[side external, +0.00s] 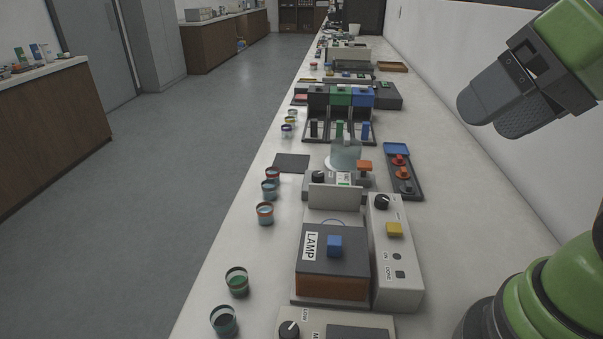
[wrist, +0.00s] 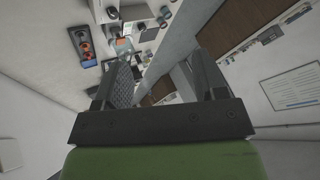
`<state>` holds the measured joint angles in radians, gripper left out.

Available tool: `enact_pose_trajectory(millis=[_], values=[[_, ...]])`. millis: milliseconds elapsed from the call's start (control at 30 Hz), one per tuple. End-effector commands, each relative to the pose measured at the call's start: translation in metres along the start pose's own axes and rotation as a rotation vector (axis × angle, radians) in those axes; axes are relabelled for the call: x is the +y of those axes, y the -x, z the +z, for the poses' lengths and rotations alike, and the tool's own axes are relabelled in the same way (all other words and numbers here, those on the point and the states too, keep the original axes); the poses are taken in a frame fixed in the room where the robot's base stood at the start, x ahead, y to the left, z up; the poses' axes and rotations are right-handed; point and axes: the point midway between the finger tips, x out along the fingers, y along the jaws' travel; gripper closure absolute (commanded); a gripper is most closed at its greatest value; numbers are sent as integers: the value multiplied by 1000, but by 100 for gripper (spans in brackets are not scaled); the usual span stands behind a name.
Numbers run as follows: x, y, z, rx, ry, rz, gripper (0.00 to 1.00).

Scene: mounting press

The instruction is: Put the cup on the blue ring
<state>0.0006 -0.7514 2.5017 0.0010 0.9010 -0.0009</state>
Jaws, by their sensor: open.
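Several small cups with coloured contents or rims stand along the bench's left edge in the side external view. They include a dark green one at the front (side external: 224,321), a green one (side external: 237,282) and an orange-rimmed one (side external: 265,213); I cannot tell which is the task's cup. A thin blue ring outline (side external: 333,221) shows partly on the light machine behind the box marked LAMP, which hides its near part. My gripper (side external: 487,116) is open and empty, high at the upper right, well away from the cups and ring. Its two fingers also show apart in the wrist view (wrist: 160,72).
The LAMP box (side external: 331,259) with a blue knob stands mid-bench, beside a grey control box (side external: 395,260). A tray with red knobs (side external: 404,172) and a glass vessel (side external: 346,155) stand farther back. A dark mat (side external: 291,163) lies left.

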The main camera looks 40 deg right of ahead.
Motion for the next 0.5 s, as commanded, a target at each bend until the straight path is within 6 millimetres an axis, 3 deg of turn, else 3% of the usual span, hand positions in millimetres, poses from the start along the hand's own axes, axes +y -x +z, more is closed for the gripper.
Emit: enact_pose_trajectory(millis=[267,500], values=[[2,-7,-12,-44,112,60,35],[7,-49,-63,-231,619,290,35]])
